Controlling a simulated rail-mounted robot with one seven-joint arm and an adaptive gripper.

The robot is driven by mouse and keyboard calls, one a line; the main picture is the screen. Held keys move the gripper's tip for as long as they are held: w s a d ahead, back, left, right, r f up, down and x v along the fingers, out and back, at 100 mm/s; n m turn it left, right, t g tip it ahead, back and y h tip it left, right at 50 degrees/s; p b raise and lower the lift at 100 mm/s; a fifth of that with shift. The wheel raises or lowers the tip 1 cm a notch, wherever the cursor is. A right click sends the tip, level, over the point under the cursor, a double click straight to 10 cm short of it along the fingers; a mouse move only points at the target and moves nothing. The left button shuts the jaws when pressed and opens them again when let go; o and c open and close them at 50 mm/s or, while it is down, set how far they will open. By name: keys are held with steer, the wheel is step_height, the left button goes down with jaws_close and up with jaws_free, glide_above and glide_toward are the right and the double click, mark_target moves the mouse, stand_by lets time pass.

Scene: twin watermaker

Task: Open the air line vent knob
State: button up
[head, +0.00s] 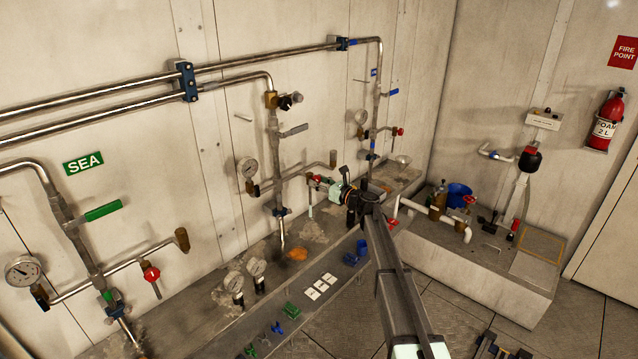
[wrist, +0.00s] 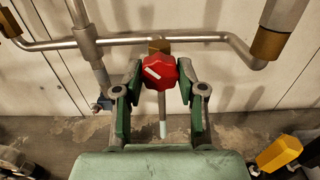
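A red knob with a white stripe (wrist: 159,72) sits on a brass fitting of a thin horizontal pipe in the wrist view. It also shows in the head view (head: 318,178), on the middle pipe set. My gripper (wrist: 160,77) has its two green-padded fingers apart, one on each side of the knob. It is in front of the wall at the knob in the head view (head: 331,184). A slim gap seems to show at each side of the knob; I cannot tell whether a pad touches. No label naming this line as air is readable.
Similar red knobs are on the SEA line (head: 151,273) and the far line (head: 400,131). A gauge (head: 248,168) and a lever valve (head: 291,131) are nearby. A ledge (head: 215,335) with small loose parts runs below. A yellow-orange fitting (wrist: 279,153) is at lower right.

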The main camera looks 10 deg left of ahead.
steer(key=c, duration=0.3)
steer(key=shift+f+b, duration=0.1)
steer(key=shift+b, duration=0.3)
steer(key=n+b, duration=0.9)
steer(key=b, duration=0.7)
steer(key=shift+w, duration=0.1)
steer(key=shift+r, duration=0.2)
